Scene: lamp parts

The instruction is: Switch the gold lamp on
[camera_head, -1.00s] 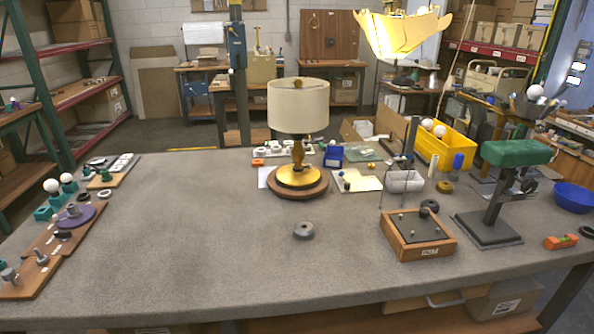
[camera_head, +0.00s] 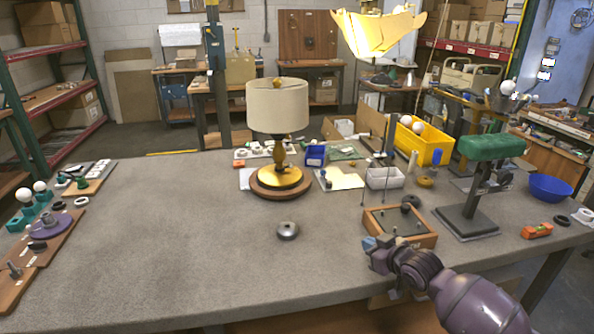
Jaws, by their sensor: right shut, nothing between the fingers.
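The gold lamp (camera_head: 281,178) stands upright on a round wooden base near the middle back of the grey table, with a cream drum shade (camera_head: 277,106) on it. The shade does not look lit. I cannot make out a switch on it. My left gripper is not in view.
A wooden box (camera_head: 422,240) and a green-topped stand (camera_head: 468,222) are at the right. A yellow bin (camera_head: 436,147) is behind. Lamp parts line the left edge. The table's left middle is clear.

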